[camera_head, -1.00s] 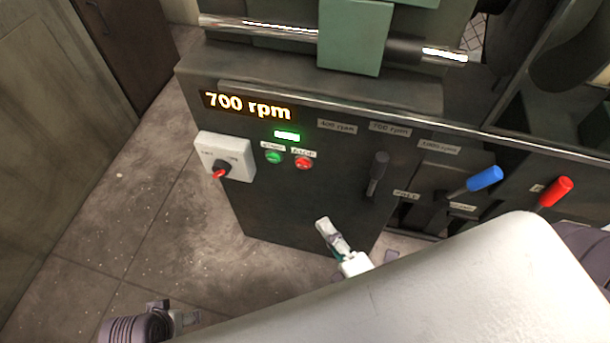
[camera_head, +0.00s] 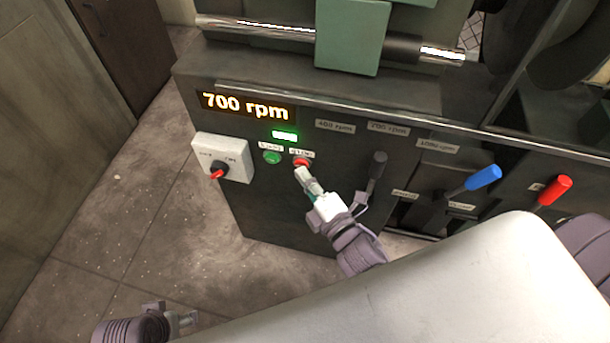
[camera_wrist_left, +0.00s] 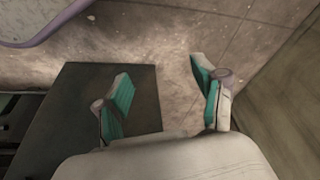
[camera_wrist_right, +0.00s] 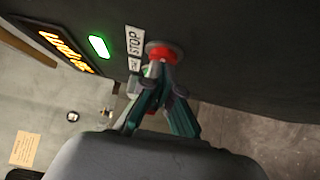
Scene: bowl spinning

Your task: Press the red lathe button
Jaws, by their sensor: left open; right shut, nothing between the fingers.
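The red lathe button (camera_head: 302,162) is on the dark front panel under a small label. It also shows in the right wrist view (camera_wrist_right: 160,50), beside a label reading STOP. My right gripper (camera_head: 303,173) is shut and empty, with its fingertips at the red button and covering its lower part. In the right wrist view its fingertips (camera_wrist_right: 158,68) overlap the button's edge; whether they touch it I cannot tell. My left gripper (camera_head: 188,320) is low at the left, away from the panel. In the left wrist view it is open and empty (camera_wrist_left: 160,85).
A green button (camera_head: 271,157) is just left of the red one, under a lit green lamp (camera_head: 285,135). The display (camera_head: 246,106) reads 700 rpm. A white switch box (camera_head: 224,158) is at the left. A black lever (camera_head: 377,170), blue lever (camera_head: 484,178) and red lever (camera_head: 556,189) stand right.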

